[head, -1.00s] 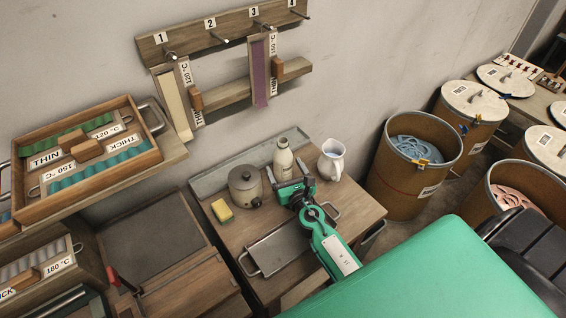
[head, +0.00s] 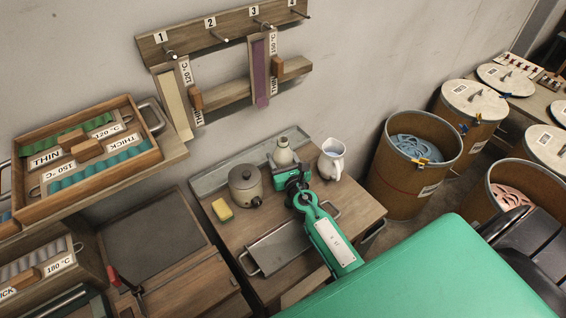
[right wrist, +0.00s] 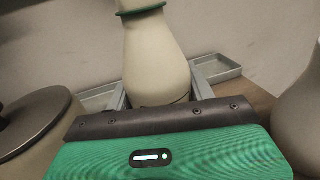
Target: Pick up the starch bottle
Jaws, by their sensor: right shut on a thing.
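The starch bottle (head: 283,150) is cream with a narrower neck. It stands upright at the back of the small wooden table, between a pot and a white jug. My right gripper (head: 283,166) is shut on its body, with a finger on each side, and hides its lower part in the head view. In the right wrist view the bottle (right wrist: 155,55) shows a green ring round its neck, and the gripper (right wrist: 160,98) has its grey fingers along both sides of the body. The bottle's base is hidden. My left gripper is not in view.
The lidded pot (head: 245,184) stands left of the bottle and the white jug (head: 331,160) close on its right. A yellow sponge (head: 222,210) and a metal tray (head: 280,246) lie on the wooden table (head: 350,203). A grey ledge (head: 225,176) runs behind.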

